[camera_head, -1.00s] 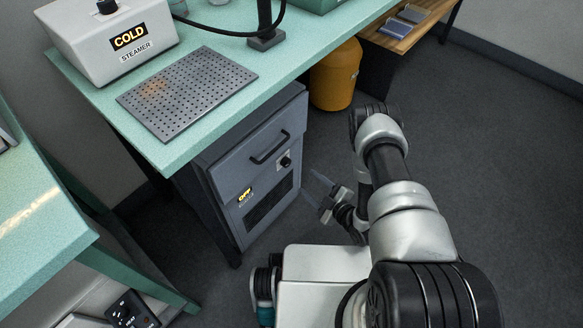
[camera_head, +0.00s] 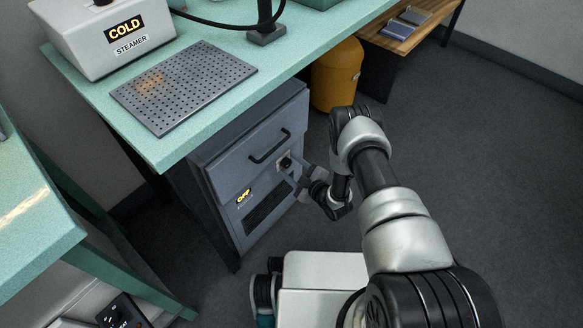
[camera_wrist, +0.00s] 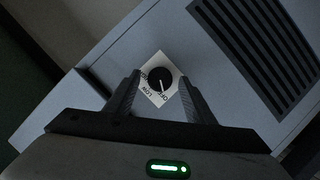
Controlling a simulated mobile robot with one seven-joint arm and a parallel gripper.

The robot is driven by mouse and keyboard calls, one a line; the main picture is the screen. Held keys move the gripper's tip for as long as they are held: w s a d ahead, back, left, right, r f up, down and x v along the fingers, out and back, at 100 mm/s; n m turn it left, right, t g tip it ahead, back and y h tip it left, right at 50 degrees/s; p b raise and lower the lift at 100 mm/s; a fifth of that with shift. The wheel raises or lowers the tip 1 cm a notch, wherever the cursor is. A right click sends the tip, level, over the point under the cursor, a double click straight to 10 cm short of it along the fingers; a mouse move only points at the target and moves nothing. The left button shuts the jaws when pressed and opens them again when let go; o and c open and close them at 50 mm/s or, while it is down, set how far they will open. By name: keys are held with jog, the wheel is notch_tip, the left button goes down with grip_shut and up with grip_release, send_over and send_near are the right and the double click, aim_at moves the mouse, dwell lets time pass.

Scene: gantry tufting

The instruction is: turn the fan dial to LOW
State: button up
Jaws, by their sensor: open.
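The fan dial (camera_wrist: 160,78) is a round black knob with a pale pointer line on a white plate. It sits on the front of a grey cabinet (camera_head: 227,177) under the bench. In the wrist view, LOW and OFF are printed at the plate's lower edges, and the pointer line points down near OFF. My gripper (camera_wrist: 157,92) is open, with its two fingers on either side of the dial; I cannot tell whether they touch it. In the head view my gripper (camera_head: 292,170) is at the dial (camera_head: 286,163) and partly covers it. The cabinet's lit sign (camera_head: 243,196) reads OFF.
A black drawer handle (camera_head: 270,146) is just above the dial, and a dark vent (camera_head: 268,207) is below. A yellow bin (camera_head: 336,75) stands behind.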

jog(key=c, duration=1.1)
jog(key=shift+o, duration=0.2)
jog(key=shift+w+d+r+m+g, duration=0.1)
jog(key=shift+d+m+g, duration=0.05)
jog(key=shift+m+g, duration=0.45)
jog(key=m+g+y, duration=0.1)
jog(key=m, duration=0.2)
jog(key=shift+w+d, duration=0.1)
jog(key=shift+w, duration=0.05)
jog(key=m+g+y, duration=0.2)
jog(key=m, duration=0.1)
jog(key=shift+w+d+m, duration=0.1)
jog(key=shift+w+m, duration=0.05)
jog(key=shift+m, duration=0.15)
jog(key=shift+g, duration=0.4)
jog(key=o, duration=1.1)
jog(key=shift+c, duration=0.2)
